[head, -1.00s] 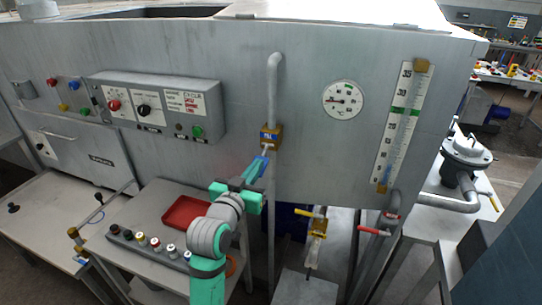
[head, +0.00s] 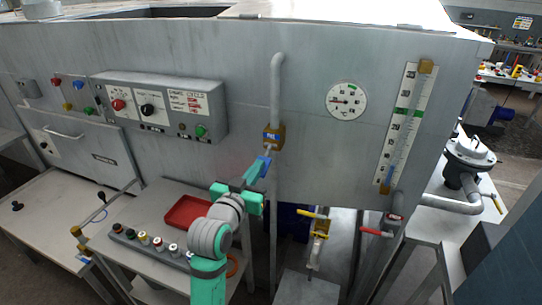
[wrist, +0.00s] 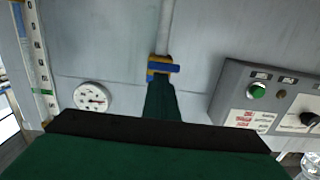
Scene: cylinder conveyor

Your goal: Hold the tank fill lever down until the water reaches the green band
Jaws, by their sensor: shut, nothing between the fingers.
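The fill valve (head: 273,138) is a brass body with a blue plate, on a vertical grey pipe against the tank wall. Its blue-tipped lever (head: 264,162) points down toward my gripper (head: 260,171). My gripper is shut and empty, its fingertips at the lever's end; I cannot tell whether they touch. In the wrist view the green fingers (wrist: 161,88) reach up to the brass and blue valve (wrist: 163,68). The level gauge (head: 412,85) is a white scale with a sight tube and a green band (head: 403,112).
A round dial (head: 346,99) sits between valve and gauge. A control box (head: 160,108) is on the wall at left. Below it, a table carries a red tray (head: 187,212). Yellow (head: 312,214) and red (head: 376,232) levers stand low at right.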

